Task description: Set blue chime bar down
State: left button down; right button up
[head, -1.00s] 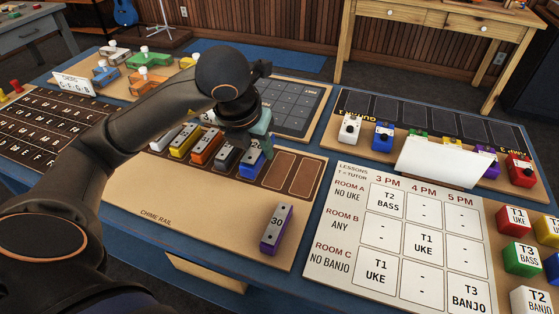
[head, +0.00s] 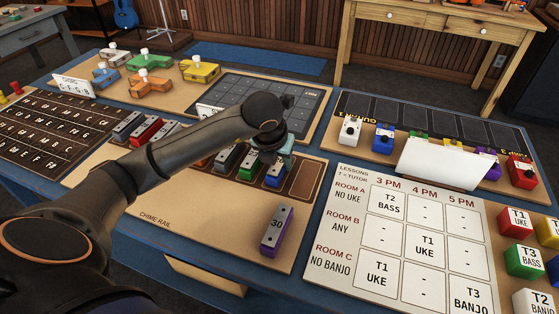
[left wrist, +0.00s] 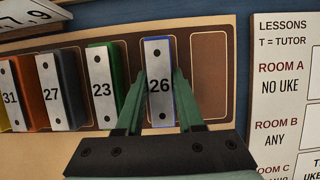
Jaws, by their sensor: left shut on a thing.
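The blue chime bar (head: 273,178) is in my left gripper (head: 277,160), whose fingers close on its sides. In the left wrist view the bar (left wrist: 159,62) has a pale metal top marked 26, and my left gripper (left wrist: 161,98) pinches its near part. The bar is lined up with a dark slot of the chime rail (head: 190,215), right of the green bar (left wrist: 104,85) marked 23. I cannot tell whether it touches the slot floor. The slot to its right (left wrist: 210,65) is empty. My right gripper is out of view.
A purple bar (head: 277,231) marked 30 lies on the rail's bare front part. More bars, such as a red one (head: 147,130), fill slots to the left. The lesson board (head: 330,255) lies close on the right.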

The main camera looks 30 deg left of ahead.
pick_arm(q)
jog(key=c, duration=0.5)
grip_release()
jog(key=shift+c, duration=0.2)
jog(key=p+v, duration=0.1)
jog(key=v, duration=1.1)
